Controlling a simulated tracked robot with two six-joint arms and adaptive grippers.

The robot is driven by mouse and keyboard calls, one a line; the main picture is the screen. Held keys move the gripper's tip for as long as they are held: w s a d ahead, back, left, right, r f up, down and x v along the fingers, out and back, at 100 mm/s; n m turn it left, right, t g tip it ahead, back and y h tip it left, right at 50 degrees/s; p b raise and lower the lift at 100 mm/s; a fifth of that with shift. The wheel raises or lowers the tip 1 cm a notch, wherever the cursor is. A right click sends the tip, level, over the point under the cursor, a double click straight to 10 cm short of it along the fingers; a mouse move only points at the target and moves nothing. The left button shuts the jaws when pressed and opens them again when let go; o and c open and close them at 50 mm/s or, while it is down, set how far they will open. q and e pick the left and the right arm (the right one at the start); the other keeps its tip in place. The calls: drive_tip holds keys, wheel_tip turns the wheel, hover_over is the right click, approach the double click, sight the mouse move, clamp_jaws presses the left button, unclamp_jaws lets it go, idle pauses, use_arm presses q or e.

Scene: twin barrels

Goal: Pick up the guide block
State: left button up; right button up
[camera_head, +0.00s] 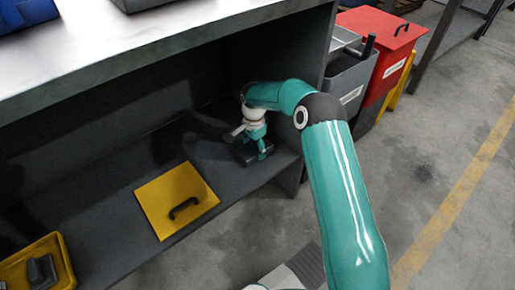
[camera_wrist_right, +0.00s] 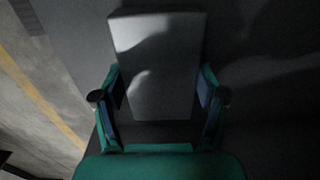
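The guide block appears to be the dark grey block (camera_head: 246,152) on the lower shelf, near its right end. In the right wrist view a grey, box-shaped block (camera_wrist_right: 160,65) fills the middle, with a shadow across its face. My right gripper (camera_head: 258,142) reaches down at the block in the head view. In the wrist view its two teal fingers (camera_wrist_right: 160,92) stand on either side of the block. Whether the pads touch it cannot be told. The block seems to rest on the shelf. My left gripper is not in view.
A yellow plate with a black handle (camera_head: 165,207) lies on the lower shelf (camera_head: 116,225). A yellow tray (camera_head: 62,262) with dark parts is at lower left. The upper shelf (camera_head: 130,52) overhangs. Grey (camera_head: 345,85) and red (camera_head: 385,40) bins stand to the right.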

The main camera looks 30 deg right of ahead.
drive_tip(key=c, duration=0.8)
drive_tip(key=shift+w+r, duration=0.2)
drive_tip(key=shift+c, duration=0.5)
drive_tip(key=shift+r, duration=0.1)
